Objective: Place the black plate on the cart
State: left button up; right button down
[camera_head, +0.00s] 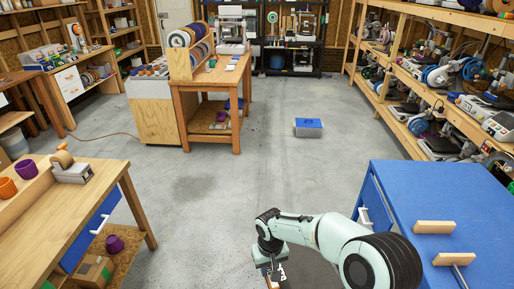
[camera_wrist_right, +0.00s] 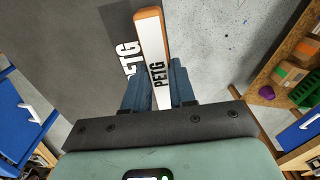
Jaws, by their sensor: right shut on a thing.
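The black plate is a flat dark sheet with white PETG lettering; it fills the upper left of the right wrist view (camera_wrist_right: 85,45). A white strip with an orange-brown edge and black PETG lettering runs along it between the fingers. My right gripper (camera_wrist_right: 157,88) is shut on the plate at this strip. The blue cart (camera_head: 405,185) stands to the right, apart from the plate. My left gripper is out of view.
Two light wooden blocks (camera_head: 434,227) lie on the cart top; its back part is bare. A wooden workbench (camera_head: 95,200) is at left. A blue-lidded box (camera_head: 309,127) sits on the floor ahead. Shelves of printers (camera_head: 440,100) line the right.

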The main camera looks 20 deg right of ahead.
aim_at(445, 188)
jog(key=i+z, duration=0.45)
jog(key=i+j+z, duration=0.15)
jog(key=i+z, duration=0.25)
jog(key=i+j+z, duration=0.3)
jog(key=z, duration=0.15)
jog(key=i+j+z, duration=0.4)
jog(key=i+j, duration=0.05)
